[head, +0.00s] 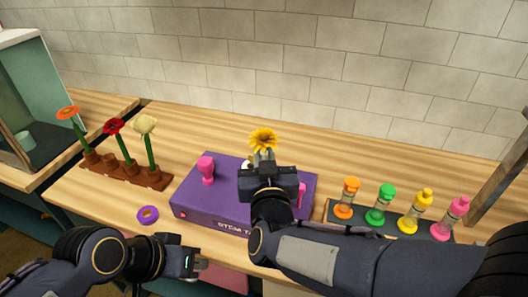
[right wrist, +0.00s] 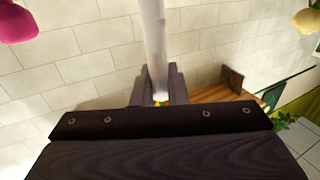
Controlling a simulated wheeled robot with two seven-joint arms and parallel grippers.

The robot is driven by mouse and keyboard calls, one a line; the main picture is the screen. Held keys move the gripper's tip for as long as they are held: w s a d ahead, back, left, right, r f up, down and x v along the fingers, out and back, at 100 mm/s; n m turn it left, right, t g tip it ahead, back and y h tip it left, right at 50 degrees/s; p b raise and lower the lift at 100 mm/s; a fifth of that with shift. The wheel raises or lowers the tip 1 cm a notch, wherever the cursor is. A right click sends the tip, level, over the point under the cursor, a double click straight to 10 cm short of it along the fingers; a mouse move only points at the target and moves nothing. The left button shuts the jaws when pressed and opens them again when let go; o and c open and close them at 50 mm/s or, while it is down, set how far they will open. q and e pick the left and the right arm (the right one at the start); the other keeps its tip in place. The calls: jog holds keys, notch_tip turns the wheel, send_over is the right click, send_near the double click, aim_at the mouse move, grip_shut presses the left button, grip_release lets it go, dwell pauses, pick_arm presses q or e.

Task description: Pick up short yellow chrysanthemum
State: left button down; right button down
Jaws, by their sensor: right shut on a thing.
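The yellow chrysanthemum (head: 263,138) shows its bloom upright just above my right gripper (head: 263,163), over the back of the purple machine. My right gripper is shut on it; the stem is mostly hidden behind the gripper in the head view. In the right wrist view a pale upright column runs down between the fingers (right wrist: 159,92), with a small patch of yellow at its lower end. My left gripper (head: 194,264) is low at the table's front edge, away from the flower; I cannot tell its opening.
The purple machine (head: 187,199) with a pink knob (head: 206,170) is under my right gripper. A brown rack (head: 125,172) with red, orange and cream flowers stands left, a purple ring (head: 148,215) lies in front. Several coloured bottles (head: 381,204) stand in a dark tray at right.

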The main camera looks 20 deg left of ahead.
aim_at(257, 135)
jog(key=shift+r, duration=0.5)
notch_tip(257, 135, up, 3)
jog(key=shift+f+p, duration=0.2)
jog(key=shift+p, duration=0.15)
jog(key=s+r, duration=0.2)
jog(key=s+r+p, duration=0.1)
jog(key=s+r, duration=0.1)
jog(key=r, duration=0.1)
jog(key=shift+s+r, duration=0.15)
jog(key=shift+s, duration=0.2)
jog(key=s+r+p, duration=0.1)
jog(key=s+r, duration=0.3)
jog(key=s, duration=0.5)
notch_tip(257, 135, up, 7)
jog(key=p, duration=0.7)
jog(key=shift+s+p, duration=0.15)
jog(key=shift+p, duration=0.15)
jog(key=shift+d, duration=0.1)
